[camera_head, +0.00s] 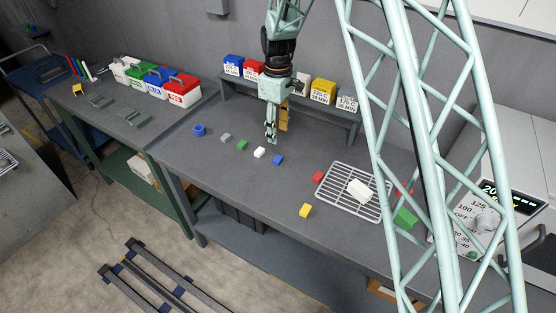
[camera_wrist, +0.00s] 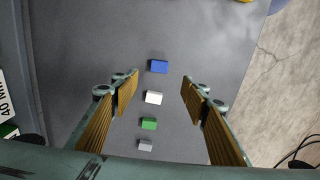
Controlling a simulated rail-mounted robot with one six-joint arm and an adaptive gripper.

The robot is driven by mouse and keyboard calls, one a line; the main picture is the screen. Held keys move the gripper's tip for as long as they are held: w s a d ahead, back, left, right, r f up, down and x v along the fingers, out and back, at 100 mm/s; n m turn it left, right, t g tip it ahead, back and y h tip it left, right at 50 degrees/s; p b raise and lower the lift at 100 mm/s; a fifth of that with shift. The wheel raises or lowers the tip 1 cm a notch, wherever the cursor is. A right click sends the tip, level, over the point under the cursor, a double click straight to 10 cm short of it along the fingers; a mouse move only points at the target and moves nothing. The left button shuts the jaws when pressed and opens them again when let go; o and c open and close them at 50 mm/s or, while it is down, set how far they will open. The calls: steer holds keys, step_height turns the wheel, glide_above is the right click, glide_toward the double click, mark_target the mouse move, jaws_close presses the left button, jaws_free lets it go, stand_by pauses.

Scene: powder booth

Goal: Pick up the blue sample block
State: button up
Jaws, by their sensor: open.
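The blue sample block (camera_head: 278,160) lies on the grey bench top, at the right end of a short row of small blocks. In the wrist view the blue block (camera_wrist: 158,67) lies beyond the fingertips, roughly midway between their lines. My gripper (camera_head: 271,135) points down above the bench, up and slightly left of the blue block in the head view. Its fingers (camera_wrist: 158,88) are spread apart with nothing held between them. The white block (camera_wrist: 153,97) shows in the gap between the fingers, below them on the bench.
Green (camera_head: 241,145) and grey (camera_head: 225,138) blocks continue the row, with a blue round item (camera_head: 199,130) farther left. A yellow block (camera_head: 305,210) and a wire rack (camera_head: 336,192) lie to the right. A raised shelf with labelled bins (camera_head: 323,90) stands behind.

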steer(key=shift+f, duration=0.1)
stand_by(0.3)
glide_above(278, 158)
steer(key=f, duration=0.6)
steer(key=shift+s, duration=0.2)
steer(key=shift+f, duration=1.2)
steer(key=shift+f, duration=0.1)
steer(key=shift+w+f+p, duration=0.15)
steer(key=shift+f+p, duration=0.45)
steer(key=shift+f, duration=1.9)
steer(key=c, duration=0.9)
steer(key=shift+c, duration=0.2)
